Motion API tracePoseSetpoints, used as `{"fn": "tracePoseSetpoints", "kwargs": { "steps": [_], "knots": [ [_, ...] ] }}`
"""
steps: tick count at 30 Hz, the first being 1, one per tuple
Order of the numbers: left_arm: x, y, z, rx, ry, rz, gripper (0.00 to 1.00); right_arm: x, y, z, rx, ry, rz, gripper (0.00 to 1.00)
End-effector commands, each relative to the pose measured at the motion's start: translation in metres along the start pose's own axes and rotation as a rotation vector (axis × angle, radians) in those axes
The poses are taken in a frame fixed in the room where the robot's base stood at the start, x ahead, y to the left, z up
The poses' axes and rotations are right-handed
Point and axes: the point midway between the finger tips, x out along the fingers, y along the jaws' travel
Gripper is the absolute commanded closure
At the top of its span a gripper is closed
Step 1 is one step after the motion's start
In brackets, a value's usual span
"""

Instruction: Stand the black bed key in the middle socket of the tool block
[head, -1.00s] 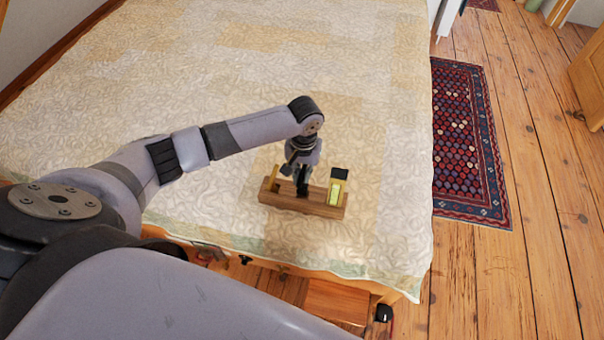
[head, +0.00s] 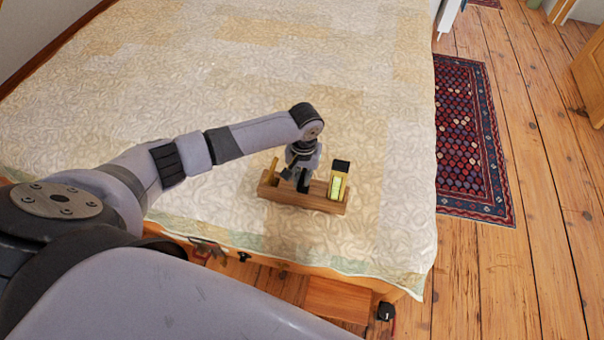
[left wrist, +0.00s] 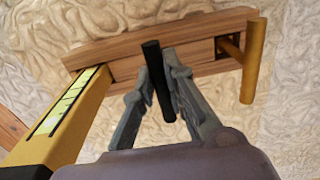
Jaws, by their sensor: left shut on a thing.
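The wooden tool block (head: 290,201) lies on the bed near its front edge; it also shows across the top of the left wrist view (left wrist: 205,48). My left gripper (head: 303,185) is over the block's middle. In the left wrist view its fingers (left wrist: 165,75) are shut on the black bed key (left wrist: 157,82), whose dark bar shows between them. The key's lower part is hidden, so I cannot tell how deep it sits in the middle socket. My right gripper is not in view.
A yellow level (head: 338,185) with a black end stands in the block's right end in the head view. The bedspread (head: 200,100) around is clear.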

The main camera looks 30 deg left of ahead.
Motion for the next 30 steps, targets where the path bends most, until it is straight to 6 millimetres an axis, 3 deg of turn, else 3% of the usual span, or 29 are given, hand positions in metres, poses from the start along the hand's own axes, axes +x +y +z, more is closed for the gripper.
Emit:
{"fn": "tracePoseSetpoints", "kwargs": {
  "steps": [12,13,23,30],
  "knots": [
    [0.0051,0.0,0.0,0.0,0.0,0.0,1.0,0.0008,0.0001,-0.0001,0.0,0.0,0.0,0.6],
    [0.0051,0.0,0.0,0.0,0.0,0.0,0.87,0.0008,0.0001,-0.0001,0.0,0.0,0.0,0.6],
    [0.0051,0.0001,0.0001,0.0,-0.001,0.0,0.65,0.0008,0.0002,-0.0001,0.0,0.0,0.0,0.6],
    [0.0054,-0.0001,0.0004,0.0,-0.001,-0.001,0.65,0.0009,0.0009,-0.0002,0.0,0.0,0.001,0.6]
  ]
}}
